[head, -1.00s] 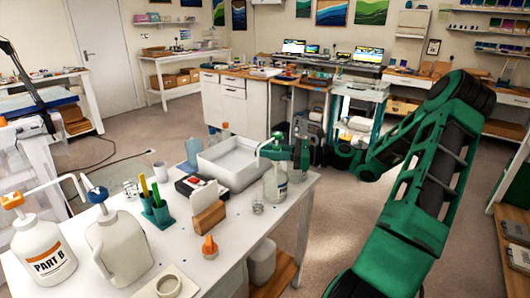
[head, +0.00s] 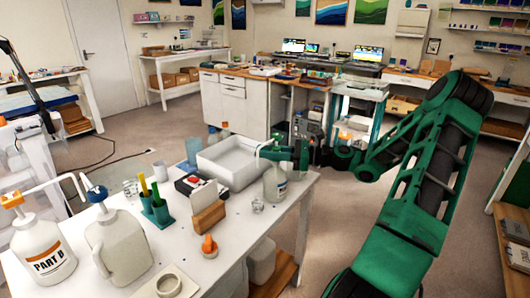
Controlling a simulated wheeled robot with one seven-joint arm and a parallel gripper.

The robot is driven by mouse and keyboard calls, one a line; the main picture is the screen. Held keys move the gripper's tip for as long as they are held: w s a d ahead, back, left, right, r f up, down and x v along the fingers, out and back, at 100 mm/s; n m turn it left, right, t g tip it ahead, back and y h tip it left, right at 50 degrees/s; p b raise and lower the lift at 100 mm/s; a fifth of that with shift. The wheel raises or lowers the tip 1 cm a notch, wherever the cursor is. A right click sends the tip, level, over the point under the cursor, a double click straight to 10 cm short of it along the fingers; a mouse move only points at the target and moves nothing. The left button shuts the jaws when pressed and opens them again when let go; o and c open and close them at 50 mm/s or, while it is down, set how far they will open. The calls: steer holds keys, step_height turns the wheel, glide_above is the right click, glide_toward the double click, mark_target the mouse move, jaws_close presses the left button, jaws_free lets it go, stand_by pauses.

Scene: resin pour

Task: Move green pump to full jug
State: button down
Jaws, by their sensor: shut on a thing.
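My gripper (head: 287,154) is at the far right end of the white table, at the top of a pale, see-through bottle (head: 275,187). A green pump (head: 268,151) with a spout pointing left shows there, and my gripper is shut on it. The pump appears over the bottle's neck; I cannot tell whether it is seated in it or lifted. A white jug labelled PART B (head: 42,250) with an orange pump stands at the near left. Beside it is a whitish jug (head: 120,245) with a blue top. I cannot read how full each one is.
A wooden block holder (head: 208,218), an orange-topped piece (head: 208,246), a teal cup with sticks (head: 158,212), a blue cup (head: 193,150) and small clear cups stand on the table (head: 245,230). Open floor lies beyond it.

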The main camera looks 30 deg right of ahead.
steer(key=shift+f, duration=1.25)
stand_by(0.3)
steer(key=c, duration=1.4)
jaws_free()
steer(key=shift+d, duration=0.1)
steer(key=v, duration=1)
steer(key=shift+s+d+r, duration=0.1)
steer(key=shift+r, duration=1.1)
steer(key=shift+s+d+r, duration=0.1)
steer(key=shift+r, duration=1.15)
